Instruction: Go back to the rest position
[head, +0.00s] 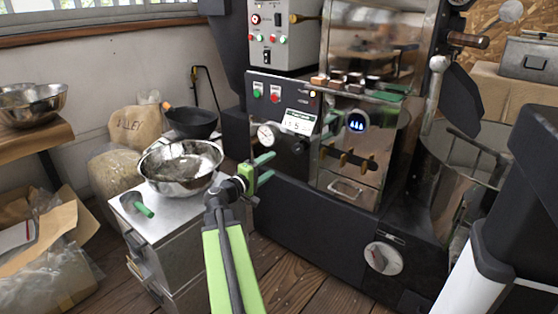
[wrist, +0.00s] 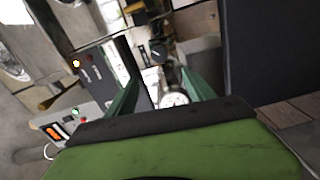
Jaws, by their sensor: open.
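My gripper (head: 265,167) is open, with its two green fingers apart and nothing between them. In the head view it is at the end of my green arm, in front of the roasting machine's lower left face and right of the steel bowl. In the wrist view, the two fingers (wrist: 160,95) spread on either side of a round white gauge on the machine. The gauge (head: 267,134) also shows in the head view, just above the fingertips. I cannot tell how far the fingertips are from the machine.
A steel bowl (head: 180,168) and a green-handled scoop (head: 137,204) are on the metal cabinet (head: 176,219) just left of my gripper. The black roaster (head: 318,222) fills the middle and right. Sacks and a cardboard box (head: 55,245) stand at left. Some wooden floor (head: 325,295) is clear.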

